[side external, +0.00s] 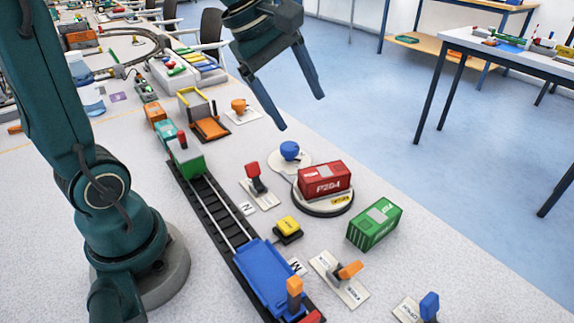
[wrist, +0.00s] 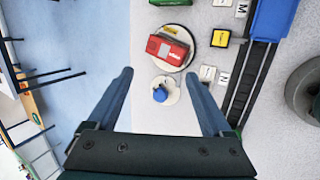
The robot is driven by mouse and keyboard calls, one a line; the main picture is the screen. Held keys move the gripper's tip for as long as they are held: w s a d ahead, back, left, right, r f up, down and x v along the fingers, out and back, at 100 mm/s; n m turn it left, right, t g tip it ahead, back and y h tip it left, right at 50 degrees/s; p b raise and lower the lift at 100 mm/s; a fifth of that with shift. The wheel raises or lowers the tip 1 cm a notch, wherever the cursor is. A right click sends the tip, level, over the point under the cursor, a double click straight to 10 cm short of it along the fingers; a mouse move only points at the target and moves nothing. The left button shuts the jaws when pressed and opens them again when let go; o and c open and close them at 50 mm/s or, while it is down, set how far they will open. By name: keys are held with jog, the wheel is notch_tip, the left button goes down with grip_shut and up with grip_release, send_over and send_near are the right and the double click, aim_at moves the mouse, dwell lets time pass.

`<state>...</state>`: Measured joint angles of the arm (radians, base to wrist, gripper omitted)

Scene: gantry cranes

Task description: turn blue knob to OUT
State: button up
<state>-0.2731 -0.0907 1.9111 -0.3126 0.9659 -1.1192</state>
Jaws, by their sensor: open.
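The blue knob (side external: 289,150) stands on a pale round plate (side external: 284,166) beside the turntable in the side view. In the wrist view the blue knob (wrist: 160,94) lies ahead of my fingers, a little left of the midline between them. My gripper (side external: 303,112) is open and empty, above and slightly behind the knob, not touching it. In the wrist view the two fingers of my gripper (wrist: 161,88) are wide apart. Any OUT marking on the plate is too small to read.
A red container (side external: 325,180) sits on the round turntable (side external: 322,207) close to the knob. A red lever (side external: 255,178), a yellow button (side external: 288,226) and a green container (side external: 375,224) stand nearby. The rail track (side external: 212,205) runs along the left. The table edge is close behind the knob.

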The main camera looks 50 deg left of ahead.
jog(key=s+d+f+m+y, duration=0.1)
jog(key=s+d+f+m, duration=0.1)
jog(key=s+m, duration=1)
jog(key=shift+s+d+m+t+y, duration=0.25)
jog(key=shift+m+t+y, duration=0.15)
jog(key=shift+m, duration=4.3)
